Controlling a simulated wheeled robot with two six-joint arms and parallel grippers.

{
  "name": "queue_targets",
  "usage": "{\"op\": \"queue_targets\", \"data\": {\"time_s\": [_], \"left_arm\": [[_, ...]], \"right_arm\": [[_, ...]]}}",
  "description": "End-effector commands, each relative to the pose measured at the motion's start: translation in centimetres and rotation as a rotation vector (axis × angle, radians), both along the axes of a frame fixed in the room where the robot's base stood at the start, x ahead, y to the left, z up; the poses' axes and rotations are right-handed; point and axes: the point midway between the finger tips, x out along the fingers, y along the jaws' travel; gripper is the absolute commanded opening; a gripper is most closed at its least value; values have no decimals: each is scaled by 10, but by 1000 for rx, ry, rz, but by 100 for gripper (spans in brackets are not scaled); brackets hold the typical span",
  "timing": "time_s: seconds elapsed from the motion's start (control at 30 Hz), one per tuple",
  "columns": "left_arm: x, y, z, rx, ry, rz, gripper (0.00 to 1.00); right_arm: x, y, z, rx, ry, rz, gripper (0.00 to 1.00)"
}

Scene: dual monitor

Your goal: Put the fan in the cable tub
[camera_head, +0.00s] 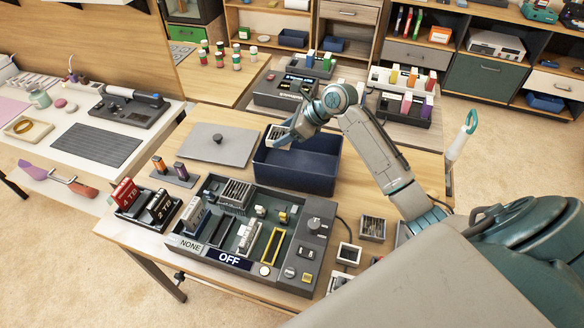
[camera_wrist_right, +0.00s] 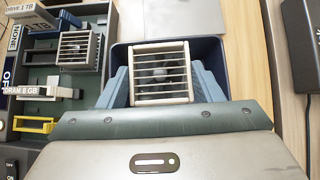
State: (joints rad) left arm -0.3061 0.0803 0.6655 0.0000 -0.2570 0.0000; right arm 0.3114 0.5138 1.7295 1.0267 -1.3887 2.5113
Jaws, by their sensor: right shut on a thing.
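A white-framed fan with slats (camera_head: 277,137) is held in my right gripper (camera_head: 283,139). In the right wrist view the fan (camera_wrist_right: 162,74) sits between the two blue fingers, which press on its sides. The cable tub is the dark blue open bin (camera_head: 318,178) on the table; its rim also shows around the fan in the right wrist view (camera_wrist_right: 214,52). The fan is over the tub's far left part, near the rim. How high it is above the floor of the tub is hard to tell. My left gripper is not in view.
A grey computer board (camera_head: 220,237) with a finned block (camera_head: 236,194) stands in front of the tub. A grey flat lid (camera_head: 217,143) lies left of it. Another square slatted part (camera_head: 372,228) lies on the table to the right. A memory stand (camera_head: 147,205) is at the front left.

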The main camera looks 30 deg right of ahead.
Motion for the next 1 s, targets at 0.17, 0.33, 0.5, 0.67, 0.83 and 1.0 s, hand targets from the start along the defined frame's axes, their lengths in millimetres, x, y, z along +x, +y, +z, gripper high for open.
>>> {"op": "queue_targets", "data": {"time_s": [0.17,0.33,0.5,0.67,0.83,1.0], "left_arm": [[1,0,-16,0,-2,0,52],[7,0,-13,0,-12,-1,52],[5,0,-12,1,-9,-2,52],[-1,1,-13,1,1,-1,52],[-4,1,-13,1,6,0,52],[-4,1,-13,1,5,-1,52]], "right_arm": [[0,0,-19,0,0,0,36],[-1,0,-45,2,4,-1,36],[0,0,-72,1,1,-1,36],[0,0,-83,1,0,-1,36],[-1,1,-107,2,3,-1,36],[0,0,-117,-1,-1,0,36]]}}
